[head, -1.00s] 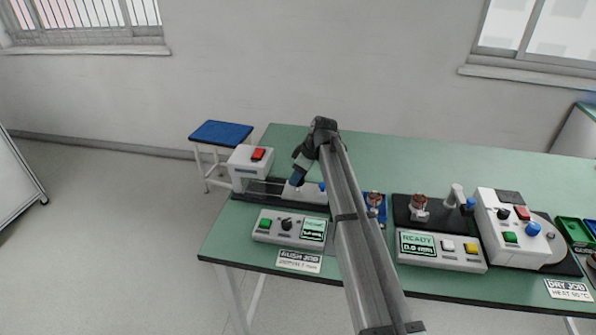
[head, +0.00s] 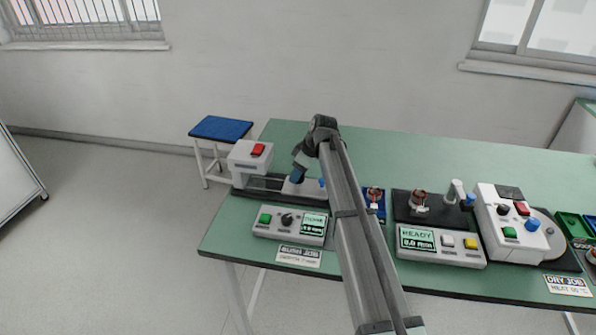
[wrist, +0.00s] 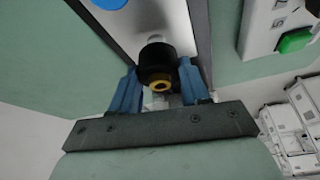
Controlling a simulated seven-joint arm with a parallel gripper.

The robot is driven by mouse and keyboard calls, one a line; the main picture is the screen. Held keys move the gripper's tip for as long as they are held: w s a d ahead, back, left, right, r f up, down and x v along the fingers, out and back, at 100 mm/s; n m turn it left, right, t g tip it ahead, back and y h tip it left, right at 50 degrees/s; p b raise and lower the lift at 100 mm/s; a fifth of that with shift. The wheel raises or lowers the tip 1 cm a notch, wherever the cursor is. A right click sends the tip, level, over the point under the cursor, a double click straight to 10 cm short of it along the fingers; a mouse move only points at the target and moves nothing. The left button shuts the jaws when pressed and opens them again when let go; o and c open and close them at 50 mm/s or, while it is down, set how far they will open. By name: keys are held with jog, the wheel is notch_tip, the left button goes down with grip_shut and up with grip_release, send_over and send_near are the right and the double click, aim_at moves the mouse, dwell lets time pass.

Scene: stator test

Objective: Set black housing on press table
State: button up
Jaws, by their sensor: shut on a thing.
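The black housing (wrist: 157,62), a short black cylinder with a brass ring at its near end, sits between the blue fingers of my gripper (wrist: 158,88) in the wrist view. My gripper is shut on it. In the head view my gripper (head: 297,177) is low over the pale plate of the press table (head: 312,189), in the station at the left of the bench. In the wrist view the pale plate (wrist: 145,18) lies beyond the housing. In the head view the housing is not discernible. I cannot tell whether it touches the plate.
The press head (head: 246,162) with a red button stands just left of my gripper. A control box (head: 290,226) with a green button and display lies in front. Right of my arm are a blue tray (head: 375,204) and another station (head: 416,206). The back of the bench is clear.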

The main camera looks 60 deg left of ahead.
jog(key=shift+f, duration=1.1)
dwell(0.3)
jog(key=o, duration=1.1)
jog(key=shift+o, duration=0.2)
jog(key=v, duration=1.3)
jog(key=shift+d+r, duration=0.2)
jog(key=shift+r, duration=0.15)
jog(key=shift+w, duration=0.1)
